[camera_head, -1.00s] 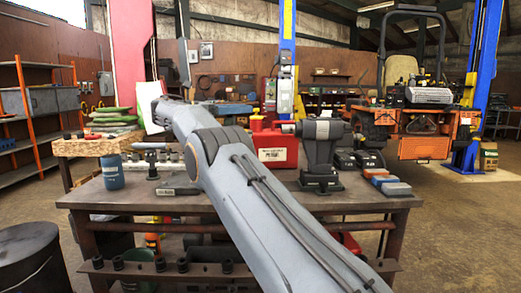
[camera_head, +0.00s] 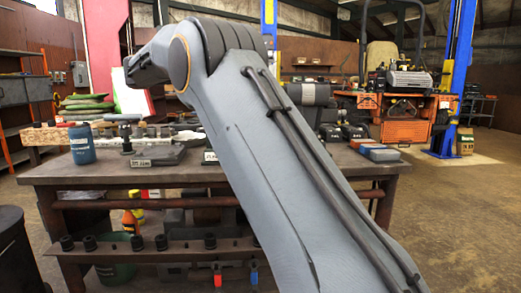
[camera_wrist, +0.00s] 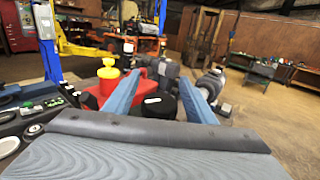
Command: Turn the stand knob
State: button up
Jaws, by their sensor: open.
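In the wrist view my gripper (camera_wrist: 168,80) has two blue-grey fingers held well apart, with nothing gripped. A round black part (camera_wrist: 160,105) with a pale mark on top shows between the finger bases; I cannot tell whether it is the stand knob. A dark grey machine (camera_wrist: 210,84) shows behind the right finger. In the head view my arm crosses the middle of the picture and hides much of the bench; the gripper itself is not visible there. A dark grey vise-like stand (camera_head: 308,94) shows only partly behind the arm. No knob can be made out for sure.
The workbench (camera_head: 75,172) carries a blue cup (camera_head: 82,145) and several tools. A red can with a yellow cap (camera_wrist: 107,76) is close by the left finger.

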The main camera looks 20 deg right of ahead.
jog(key=shift+w+a+f+n+t+y+b, duration=0.15)
jog(key=shift+n+t+y+b, duration=0.65)
jog(key=shift+b, duration=1.25)
jog(key=shift+w+a+n+t+y+b, duration=0.1)
jog(key=shift+w+n+t+y+b, duration=0.3)
jog(key=shift+t+b, duration=1.25)
jog(key=shift+w+a+f+n+t+y+b, duration=0.1)
jog(key=shift+n+t+y+b, duration=0.55)
jog(key=shift+b, duration=1.85)
